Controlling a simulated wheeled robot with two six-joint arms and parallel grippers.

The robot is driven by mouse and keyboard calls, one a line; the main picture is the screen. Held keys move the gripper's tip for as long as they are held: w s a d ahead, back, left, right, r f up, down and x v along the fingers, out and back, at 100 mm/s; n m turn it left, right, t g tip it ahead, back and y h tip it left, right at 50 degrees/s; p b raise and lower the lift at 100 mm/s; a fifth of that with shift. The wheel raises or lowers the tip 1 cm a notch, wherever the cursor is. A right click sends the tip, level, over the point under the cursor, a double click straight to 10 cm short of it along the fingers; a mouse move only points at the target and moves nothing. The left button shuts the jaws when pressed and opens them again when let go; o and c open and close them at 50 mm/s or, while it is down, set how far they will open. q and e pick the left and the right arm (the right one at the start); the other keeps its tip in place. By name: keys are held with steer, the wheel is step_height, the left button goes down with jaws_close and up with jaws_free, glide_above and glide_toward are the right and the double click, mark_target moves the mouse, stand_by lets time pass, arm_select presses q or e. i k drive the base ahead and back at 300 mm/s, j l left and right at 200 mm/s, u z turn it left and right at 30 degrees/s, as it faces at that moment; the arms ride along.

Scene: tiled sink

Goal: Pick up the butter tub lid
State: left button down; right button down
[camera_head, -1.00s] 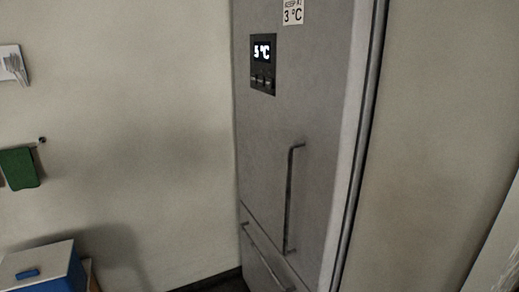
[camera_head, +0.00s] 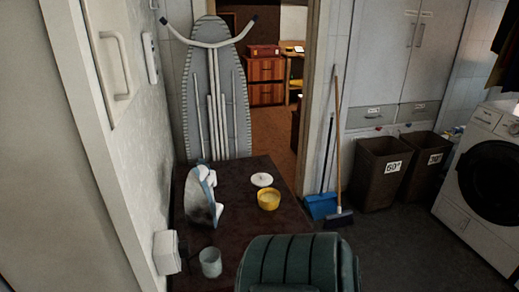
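A round white lid (camera_head: 262,180) with a small knob lies on the dark brown table (camera_head: 233,240). A yellow tub (camera_head: 269,199) stands just in front of it and slightly right, apart from the lid or nearly touching; its top looks open with pale yellow contents. Neither of my grippers shows in the head view.
On the table are an upright iron (camera_head: 203,196) left of the lid and a grey-green cup (camera_head: 210,262) at the front left. A green ribbed rounded object (camera_head: 297,264) blocks the near right. An ironing board (camera_head: 215,90) leans behind. Brooms (camera_head: 338,150), bins (camera_head: 382,172) and a washing machine (camera_head: 485,185) stand right.

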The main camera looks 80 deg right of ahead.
mark_target(258, 179)
steer(key=z, duration=2.5)
steer(key=i+l, duration=0.15)
steer(key=l, duration=0.2)
steer(key=i+l+u, duration=0.1)
steer(key=l, duration=0.25)
steer(key=i+l+u, duration=0.1)
steer(key=l, duration=0.3)
steer(key=i+l, duration=0.25)
steer(key=i+l+u, duration=0.1)
steer(key=l, duration=0.4)
steer(key=i+l, duration=0.15)
steer(key=l, duration=0.25)
steer(key=u, duration=0.05)
